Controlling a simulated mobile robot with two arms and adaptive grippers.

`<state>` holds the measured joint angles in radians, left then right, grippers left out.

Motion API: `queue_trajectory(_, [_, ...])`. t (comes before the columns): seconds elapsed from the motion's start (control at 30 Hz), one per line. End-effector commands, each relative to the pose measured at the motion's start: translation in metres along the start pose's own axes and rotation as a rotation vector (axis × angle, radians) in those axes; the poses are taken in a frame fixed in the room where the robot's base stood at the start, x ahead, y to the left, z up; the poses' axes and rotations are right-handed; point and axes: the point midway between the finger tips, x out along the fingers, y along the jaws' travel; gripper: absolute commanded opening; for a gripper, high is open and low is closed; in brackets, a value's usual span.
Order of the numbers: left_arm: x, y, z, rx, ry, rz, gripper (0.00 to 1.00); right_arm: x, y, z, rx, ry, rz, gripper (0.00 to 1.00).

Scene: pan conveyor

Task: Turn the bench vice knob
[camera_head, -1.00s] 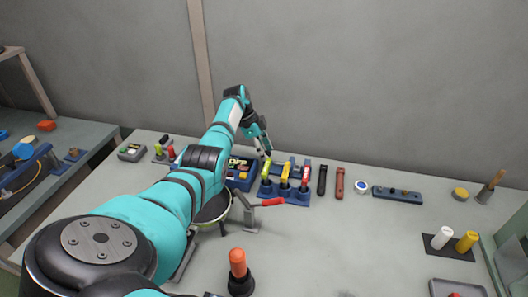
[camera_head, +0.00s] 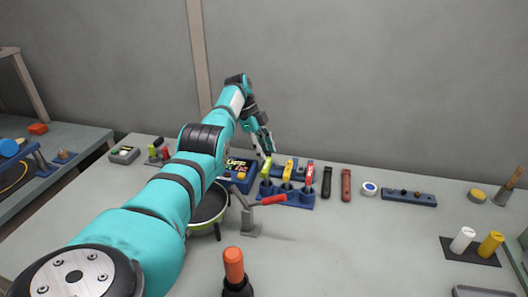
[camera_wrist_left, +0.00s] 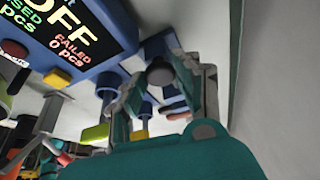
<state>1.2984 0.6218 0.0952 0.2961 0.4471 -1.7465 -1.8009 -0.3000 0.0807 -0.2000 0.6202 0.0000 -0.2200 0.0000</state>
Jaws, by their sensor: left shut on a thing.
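The bench vice is a blue block (camera_wrist_left: 158,44) with a dark round knob (camera_wrist_left: 159,72) in the left wrist view. My left gripper (camera_wrist_left: 164,78) has one finger on each side of the knob and is shut on it. In the head view my left gripper (camera_head: 267,150) reaches down behind the blue tool rack (camera_head: 298,200), beside the display box. The knob is hidden there by the gripper and the tools. My right gripper is not in view.
A blue box with a display reading OFF (camera_wrist_left: 95,62) stands close to the left of the gripper. Yellow and red handled tools stand in the rack. A pan (camera_head: 208,212) and a red-handled clamp (camera_head: 273,200) are nearer.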

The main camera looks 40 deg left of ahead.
Motion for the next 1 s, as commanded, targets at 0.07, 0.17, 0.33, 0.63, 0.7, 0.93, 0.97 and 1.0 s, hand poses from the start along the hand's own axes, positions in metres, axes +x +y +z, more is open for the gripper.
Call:
queue_trajectory(0.07, [-0.003,-0.002,-0.001,0.001,0.001,-0.008,0.0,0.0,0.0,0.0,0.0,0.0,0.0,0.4])
queue_trajectory(0.17, [-0.003,-0.002,-0.001,0.001,0.001,-0.009,0.36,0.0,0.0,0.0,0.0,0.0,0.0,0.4])
queue_trajectory(0.33, [-0.002,-0.001,-0.001,0.0,0.001,-0.006,0.55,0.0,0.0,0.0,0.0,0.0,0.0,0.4])
queue_trajectory(0.63, [-0.004,-0.001,-0.002,0.0,0.0,-0.004,0.55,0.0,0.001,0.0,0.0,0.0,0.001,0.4])
queue_trajectory(0.7, [-0.01,-0.001,-0.004,0.0,0.0,-0.004,0.55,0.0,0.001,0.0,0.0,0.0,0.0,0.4])
queue_trajectory(0.93, [-0.05,-0.002,-0.021,0.001,0.0,-0.008,0.55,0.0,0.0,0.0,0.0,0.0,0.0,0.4])
queue_trajectory(0.97, [-0.056,-0.002,-0.023,0.0,0.001,-0.007,0.55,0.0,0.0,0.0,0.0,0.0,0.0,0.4])
queue_trajectory(1.0, [-0.063,-0.002,-0.026,0.0,0.002,-0.007,0.55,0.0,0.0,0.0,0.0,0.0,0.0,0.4])
